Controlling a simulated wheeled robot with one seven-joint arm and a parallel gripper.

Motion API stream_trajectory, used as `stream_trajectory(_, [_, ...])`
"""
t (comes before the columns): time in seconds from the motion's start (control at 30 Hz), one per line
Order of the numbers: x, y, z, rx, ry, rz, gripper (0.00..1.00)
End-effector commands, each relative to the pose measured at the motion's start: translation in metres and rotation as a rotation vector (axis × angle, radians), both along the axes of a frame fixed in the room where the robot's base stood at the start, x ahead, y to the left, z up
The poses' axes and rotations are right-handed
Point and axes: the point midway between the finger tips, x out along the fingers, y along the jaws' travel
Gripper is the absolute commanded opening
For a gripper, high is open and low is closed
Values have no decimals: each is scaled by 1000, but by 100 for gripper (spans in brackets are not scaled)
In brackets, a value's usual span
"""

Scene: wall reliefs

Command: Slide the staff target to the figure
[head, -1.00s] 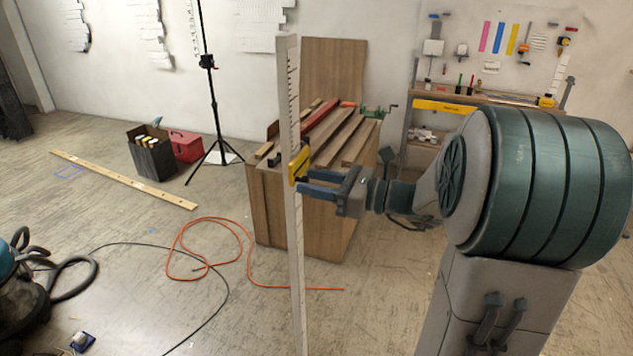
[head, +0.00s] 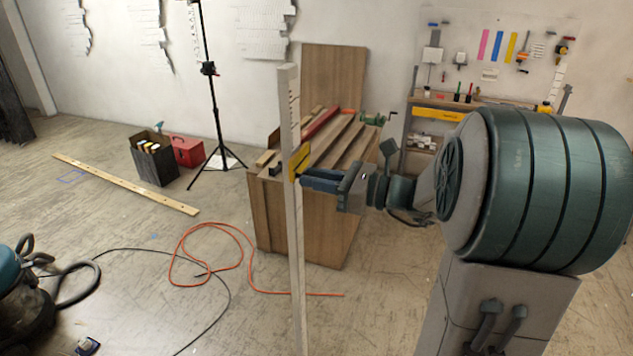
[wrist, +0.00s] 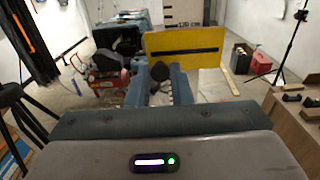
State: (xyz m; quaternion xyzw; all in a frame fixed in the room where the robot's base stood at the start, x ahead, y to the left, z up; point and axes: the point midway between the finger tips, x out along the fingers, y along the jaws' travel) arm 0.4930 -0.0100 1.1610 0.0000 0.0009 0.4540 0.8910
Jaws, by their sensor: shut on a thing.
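The staff target (head: 299,161), a yellow plate with a dark band, sits on the tall pale staff (head: 297,255) in the head view. In the wrist view the target (wrist: 205,55) faces the camera, and a black knob (wrist: 160,71) shows in front of it. My gripper (head: 308,180) reaches in from the right and is shut at the target, apparently on the knob; the exact contact is hard to see.
A wooden bench (head: 300,225) with boards on it stands just behind the staff. An orange cable (head: 215,228) lies on the floor to the left.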

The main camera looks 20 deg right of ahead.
Motion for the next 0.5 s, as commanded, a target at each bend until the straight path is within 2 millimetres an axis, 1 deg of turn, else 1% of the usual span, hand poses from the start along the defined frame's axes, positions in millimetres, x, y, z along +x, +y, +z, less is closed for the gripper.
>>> stream_trajectory(0.03, [0, 0, 23, -1, -4, 1, 0])
stream_trajectory(0.1, [0, 0, 39, 0, -4, 0, 0])
stream_trajectory(0.3, [0, 0, 79, 1, -4, 0, 0])
stream_trajectory(0.5, [0, 0, 108, 1, -4, 0, 0])
